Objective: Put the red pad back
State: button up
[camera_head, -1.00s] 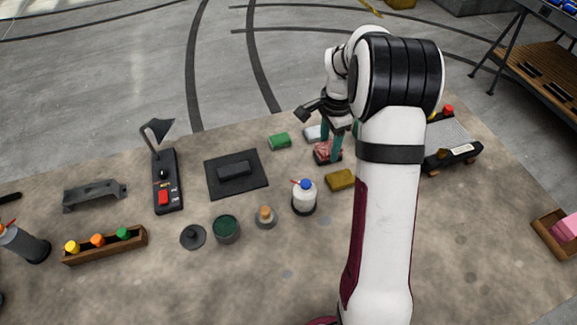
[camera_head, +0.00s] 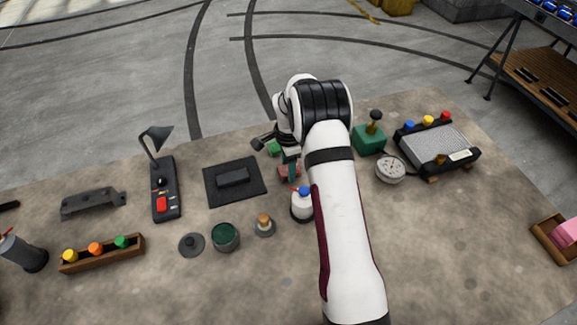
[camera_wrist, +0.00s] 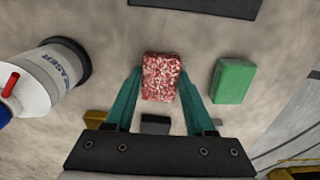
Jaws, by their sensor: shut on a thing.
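The red pad (camera_wrist: 161,77), speckled red and white, sits between the two teal fingertips of my gripper (camera_wrist: 160,82) in the wrist view. My gripper is shut on it. In the head view the red pad (camera_head: 289,172) shows only partly below my wrist, just behind the white bottle. I cannot tell for certain how far it is above the bench. A green pad (camera_wrist: 233,81) lies to its right in the wrist view and also shows in the head view (camera_head: 273,148). A grey pad (camera_wrist: 155,125) and a yellow pad (camera_wrist: 96,117) show partly behind my fingers.
The white degreaser bottle (camera_head: 302,205) with a blue cap stands close to my gripper. A black mat (camera_head: 235,180) with a dark block lies to the left. A green tin (camera_head: 225,236) and brass-topped piece (camera_head: 264,224) stand in front. A gauge (camera_head: 390,169) is at right.

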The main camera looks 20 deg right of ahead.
jog(key=o, duration=1.3)
jog(key=shift+f, duration=0.1)
notch_tip(320, 180, up, 11)
jog(key=s+a+r+n, duration=0.3)
jog(key=s+a+r, duration=0.1)
jog(key=s+r, duration=0.35)
jog(key=s+a+r+n, duration=0.1)
jog(key=s+a+n, duration=0.1)
jog(key=s, duration=0.7)
jog(key=s+a+r+n+y, duration=0.1)
jog(key=s+a+n, duration=0.2)
jog(key=s, duration=0.6)
jog(key=s+a+r+n, duration=0.1)
jog(key=s+n, duration=0.3)
jog(key=s, duration=0.5)
jog(key=shift+s+a+n+y, duration=0.3)
jog(key=shift+s+a+y, duration=0.1)
jog(key=shift+a, duration=0.3)
